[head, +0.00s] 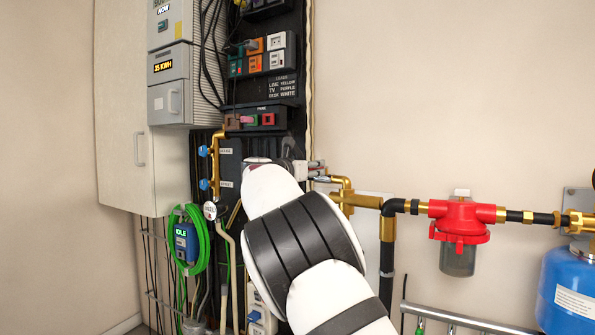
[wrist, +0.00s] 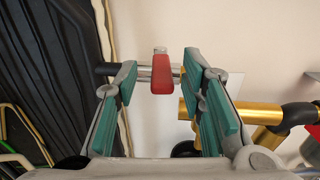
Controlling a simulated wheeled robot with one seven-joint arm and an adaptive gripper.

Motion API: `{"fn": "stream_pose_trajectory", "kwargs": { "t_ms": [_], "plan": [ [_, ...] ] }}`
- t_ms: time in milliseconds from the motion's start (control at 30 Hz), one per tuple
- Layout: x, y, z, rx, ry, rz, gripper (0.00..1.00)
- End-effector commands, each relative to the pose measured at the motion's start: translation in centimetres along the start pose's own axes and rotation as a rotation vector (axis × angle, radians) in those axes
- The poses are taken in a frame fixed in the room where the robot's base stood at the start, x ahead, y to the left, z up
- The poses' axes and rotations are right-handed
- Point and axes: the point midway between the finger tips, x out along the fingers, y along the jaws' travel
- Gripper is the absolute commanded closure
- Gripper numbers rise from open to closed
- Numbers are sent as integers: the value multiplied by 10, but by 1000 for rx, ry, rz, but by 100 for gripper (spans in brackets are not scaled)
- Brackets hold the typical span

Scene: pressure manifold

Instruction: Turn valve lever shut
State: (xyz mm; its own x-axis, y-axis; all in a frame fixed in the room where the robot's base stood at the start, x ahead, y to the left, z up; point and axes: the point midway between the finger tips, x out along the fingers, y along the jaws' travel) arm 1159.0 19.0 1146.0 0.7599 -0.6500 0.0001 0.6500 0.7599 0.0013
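The valve's red lever (wrist: 162,75) shows in the wrist view, short and upright, in front of a silver valve body (wrist: 144,72) on a horizontal pipe. My gripper (wrist: 160,72) has green-padded fingers spread apart, one on each side of the lever. Small gaps show between the pads and the lever, so the fingers do not appear to touch it. In the head view my white and black arm covers most of my gripper, and I cannot make out the red lever there.
Brass pipe (head: 360,201) runs right from the valve area to a red filter (head: 459,222) and a blue tank (head: 568,285). A black panel (head: 282,90) with connectors and grey boxes (head: 170,102) stands left. A green cable coil (head: 199,245) hangs below. The wall above the pipe is clear.

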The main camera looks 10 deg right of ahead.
Motion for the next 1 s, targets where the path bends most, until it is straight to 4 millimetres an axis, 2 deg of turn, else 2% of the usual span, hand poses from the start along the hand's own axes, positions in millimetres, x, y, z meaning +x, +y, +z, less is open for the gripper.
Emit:
{"fn": "stream_pose_trajectory", "kwargs": {
  "t_ms": [33,200,433,633,1000],
  "plan": [
    [-12,1,1,0,2,3,63],
    [-48,1,1,0,2,3,63],
    [-82,1,0,0,1,2,63],
    [-93,0,0,-1,0,1,63],
    [-90,-3,3,-18,-2,12,63]
  ]
}}
